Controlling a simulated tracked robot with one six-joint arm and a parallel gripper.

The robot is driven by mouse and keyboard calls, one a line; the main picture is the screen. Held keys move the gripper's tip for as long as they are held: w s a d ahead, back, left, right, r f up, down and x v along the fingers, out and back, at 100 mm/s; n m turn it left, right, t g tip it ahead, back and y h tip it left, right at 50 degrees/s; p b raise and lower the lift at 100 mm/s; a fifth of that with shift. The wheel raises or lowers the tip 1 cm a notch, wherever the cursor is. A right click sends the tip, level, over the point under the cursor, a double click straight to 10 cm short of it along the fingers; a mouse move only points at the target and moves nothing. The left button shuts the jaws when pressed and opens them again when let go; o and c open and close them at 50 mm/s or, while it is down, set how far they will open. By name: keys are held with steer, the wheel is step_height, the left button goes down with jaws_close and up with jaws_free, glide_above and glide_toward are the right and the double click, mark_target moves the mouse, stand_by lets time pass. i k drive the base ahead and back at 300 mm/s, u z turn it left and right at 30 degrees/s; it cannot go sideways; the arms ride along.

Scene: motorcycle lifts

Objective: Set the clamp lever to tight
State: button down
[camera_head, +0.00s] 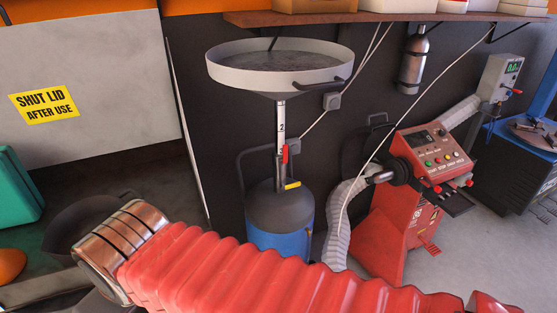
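An oil drainer stands at the centre, with a wide grey-white pan (280,68) on a numbered post (281,122) above a grey and blue tank (280,215). A small red lever (284,153) sits upright at the collar on the post, just below the scale numbers; it looks like the clamp lever. A yellow-tipped handle (292,185) sits lower, at the tank's top. I cannot read tight or loose marks at this size. My red-sleeved arm with its metal cuff crosses the foreground, below and left of the drainer. My gripper's fingers do not show.
A red machine (430,160) with a hose (342,222) stands right of the drainer. A grey box (498,78) with a red lever is at far right. A sign (44,102) reads "SHUT LID AFTER USE". A shelf (370,18) overhangs the pan. A green case (15,180) is at left.

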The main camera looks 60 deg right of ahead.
mark_target(284, 162)
steer(key=u, duration=0.05)
steer(key=k, duration=0.65)
steer(key=z, duration=0.75)
steer(key=i, duration=0.5)
steer(key=z, duration=0.1)
